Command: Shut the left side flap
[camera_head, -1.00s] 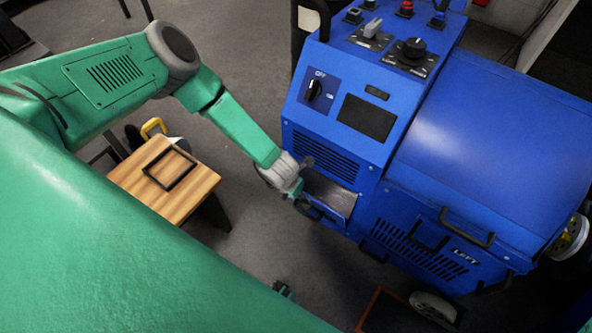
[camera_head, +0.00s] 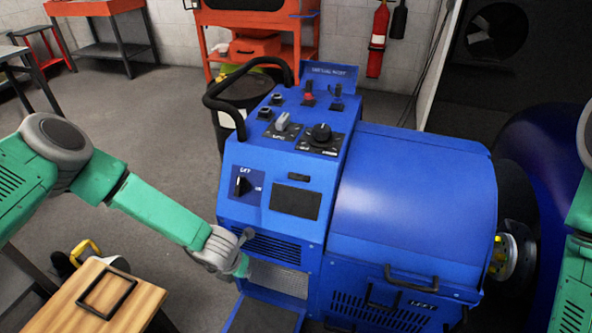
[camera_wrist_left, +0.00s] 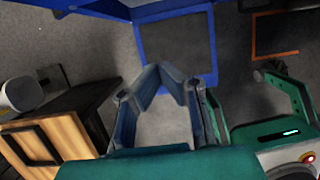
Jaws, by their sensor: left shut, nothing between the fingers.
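The blue machine (camera_head: 415,200) stands at centre right. Its side panel marked LEFT (camera_head: 355,308) has vent slots and black handles, and looks flush in the head view. At the lower front, a dark flap with blue edges (camera_head: 262,318) lies swung out below a grey mesh opening (camera_head: 279,278); I cannot tell if it counts as the left side flap. A blue-edged dark panel (camera_wrist_left: 176,45) fills the top of the left wrist view. My left gripper (camera_head: 242,268) is beside the mesh opening. In the left wrist view its fingertips (camera_wrist_left: 160,70) come together, empty.
A wooden-topped table (camera_head: 145,305) with a black frame (camera_head: 106,294) stands left of my left gripper. A black bin (camera_head: 240,100) and orange carts (camera_head: 100,22) are behind. Open floor lies between the table and the machine. My right arm shows at the right edge.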

